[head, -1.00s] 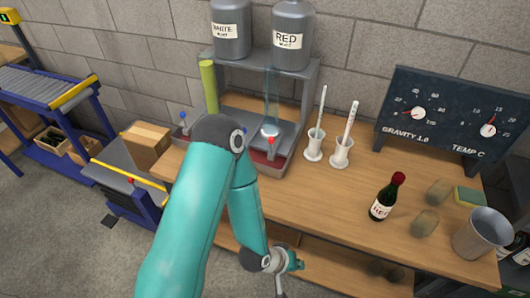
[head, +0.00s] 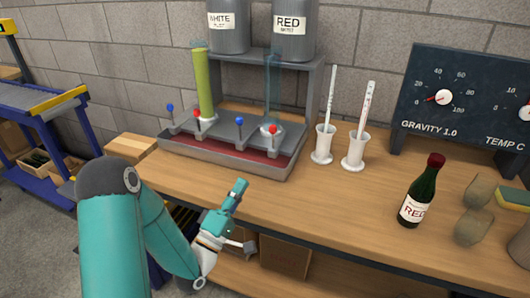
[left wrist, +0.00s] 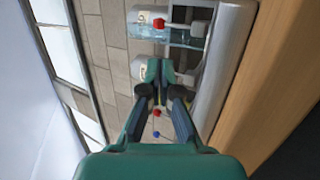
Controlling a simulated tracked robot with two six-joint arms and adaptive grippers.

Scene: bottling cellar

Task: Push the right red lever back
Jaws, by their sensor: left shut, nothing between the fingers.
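The right red lever (head: 272,129) has a red knob and stands at the right end of the grey lever rail, in front of a clear tube. It also shows near the top of the left wrist view (left wrist: 158,24). The other red lever (head: 196,113) and two blue levers (head: 239,121) (head: 170,107) stand along the same rail. My left gripper (head: 239,184) is shut and empty. It is in front of the filler's tray, below the right red lever in the picture and apart from it. In the left wrist view its fingers (left wrist: 160,70) cover the middle of the filler. My right gripper is not in view.
The filler's grey tray (head: 230,163) stands on the wooden bench. Two white cylinder stands (head: 323,146) (head: 355,152) are close on its right. The bench front between tray and bottle is clear.

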